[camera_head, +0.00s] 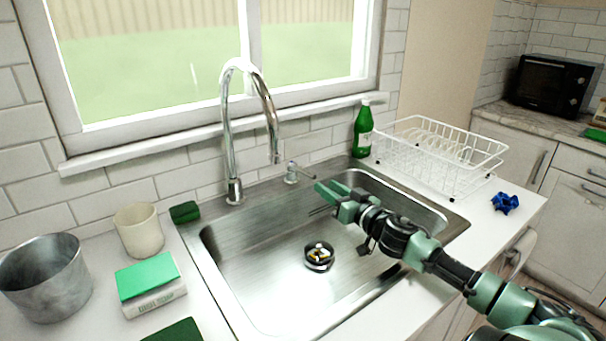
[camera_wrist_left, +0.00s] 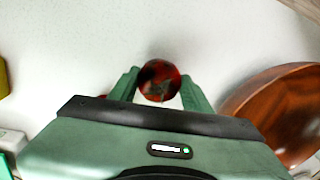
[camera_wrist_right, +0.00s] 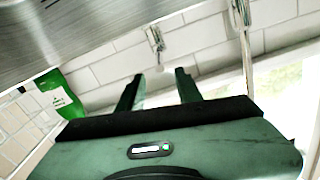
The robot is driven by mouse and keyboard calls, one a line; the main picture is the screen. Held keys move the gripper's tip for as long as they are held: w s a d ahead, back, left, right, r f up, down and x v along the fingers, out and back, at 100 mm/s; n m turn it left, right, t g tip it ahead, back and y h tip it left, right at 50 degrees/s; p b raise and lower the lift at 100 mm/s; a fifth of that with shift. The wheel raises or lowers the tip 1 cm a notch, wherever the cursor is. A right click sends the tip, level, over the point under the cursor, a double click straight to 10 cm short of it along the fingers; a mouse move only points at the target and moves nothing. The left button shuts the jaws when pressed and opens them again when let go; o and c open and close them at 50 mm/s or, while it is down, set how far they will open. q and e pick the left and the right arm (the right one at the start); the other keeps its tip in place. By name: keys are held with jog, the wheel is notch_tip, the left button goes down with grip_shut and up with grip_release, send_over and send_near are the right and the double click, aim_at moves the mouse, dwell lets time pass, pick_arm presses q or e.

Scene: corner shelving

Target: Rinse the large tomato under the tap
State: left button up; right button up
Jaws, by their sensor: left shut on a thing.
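A red tomato (camera_wrist_left: 159,82) with dark patches is between the fingers of my left gripper (camera_wrist_left: 160,92), which is shut on it, in the left wrist view. I cannot tell its size against others. The left gripper is outside the head view. The chrome tap (camera_head: 231,140) stands behind the steel sink (camera_head: 262,232), its spout curving over the basin. A small tap lever (camera_head: 292,173) sits right of its base; it also shows in the right wrist view (camera_wrist_right: 155,50). My right gripper (camera_head: 322,192) is open and empty over the sink, near the lever.
A green bottle (camera_head: 363,131) and white dish rack (camera_head: 440,150) stand right of the sink. A metal pot (camera_head: 45,285), cream cup (camera_head: 139,230) and green-topped box (camera_head: 150,284) stand left. A wooden bowl (camera_wrist_left: 275,110) is beside my left gripper. The basin is mostly clear.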

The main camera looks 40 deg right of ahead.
send_near(295, 164)
jog(key=w, duration=0.4)
jog(key=shift+d, duration=0.15)
grip_shut()
dwell(1.6)
